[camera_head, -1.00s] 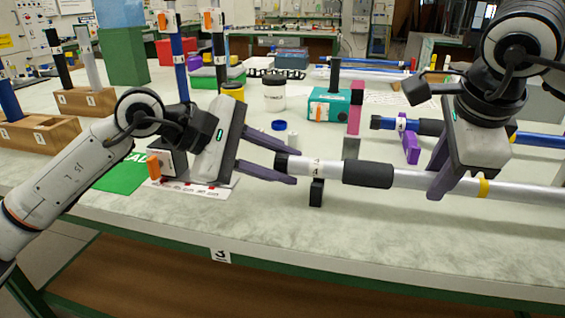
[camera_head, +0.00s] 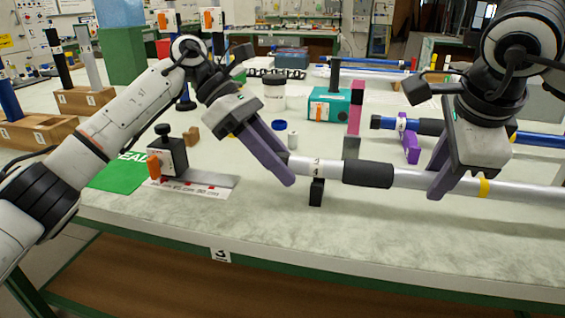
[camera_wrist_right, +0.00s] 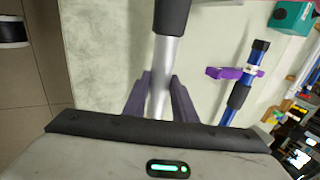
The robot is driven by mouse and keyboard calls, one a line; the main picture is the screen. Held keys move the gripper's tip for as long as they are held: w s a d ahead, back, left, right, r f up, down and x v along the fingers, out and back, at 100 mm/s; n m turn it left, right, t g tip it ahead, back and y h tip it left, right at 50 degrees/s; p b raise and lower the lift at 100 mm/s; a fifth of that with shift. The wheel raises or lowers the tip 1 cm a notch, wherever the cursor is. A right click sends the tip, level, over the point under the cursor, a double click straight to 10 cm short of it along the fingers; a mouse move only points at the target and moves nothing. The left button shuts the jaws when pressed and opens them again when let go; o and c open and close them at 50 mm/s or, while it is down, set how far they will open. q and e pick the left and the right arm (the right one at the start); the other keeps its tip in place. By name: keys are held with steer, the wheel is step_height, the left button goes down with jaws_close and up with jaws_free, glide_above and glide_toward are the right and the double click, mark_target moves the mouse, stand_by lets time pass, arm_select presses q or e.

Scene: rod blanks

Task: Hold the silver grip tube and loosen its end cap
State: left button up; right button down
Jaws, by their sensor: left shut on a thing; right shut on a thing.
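The silver grip tube (camera_head: 410,179) lies level above the table, with a black sleeve (camera_head: 367,174) and a yellow band (camera_head: 484,187). A small black stand (camera_head: 316,192) is under its left part. My right gripper (camera_head: 438,180) is shut around the tube just right of the sleeve. In the right wrist view the tube (camera_wrist_right: 163,85) runs between its two purple fingers (camera_wrist_right: 158,98). My left gripper (camera_head: 285,168) is shut at the tube's left end, its fingers slanting down from upper left. The end cap is hidden behind these fingers.
A blue tube (camera_head: 385,123) on a purple stand (camera_head: 411,147) lies behind. A measuring block with an orange tab (camera_head: 167,158) stands on a plate left of the tube. A blue cap (camera_head: 279,125) and a white tub (camera_head: 274,95) stand behind. The front table strip is clear.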

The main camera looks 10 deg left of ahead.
arm_select(q)
steer(key=shift+n+g, duration=0.3)
steer(key=shift+g, duration=0.2)
stand_by(0.3)
steer(key=o, duration=1)
steer(key=shift+o, duration=0.2)
steer(key=v, duration=0.7)
steer(key=shift+a+r, duration=0.15)
steer(key=shift+a, duration=0.05)
steer(key=shift+w+f+b, duration=0.15)
steer(key=shift+f+b, duration=0.3)
steer(key=shift+f, duration=0.05)
arm_select(e)
steer(key=shift+f, duration=0.6)
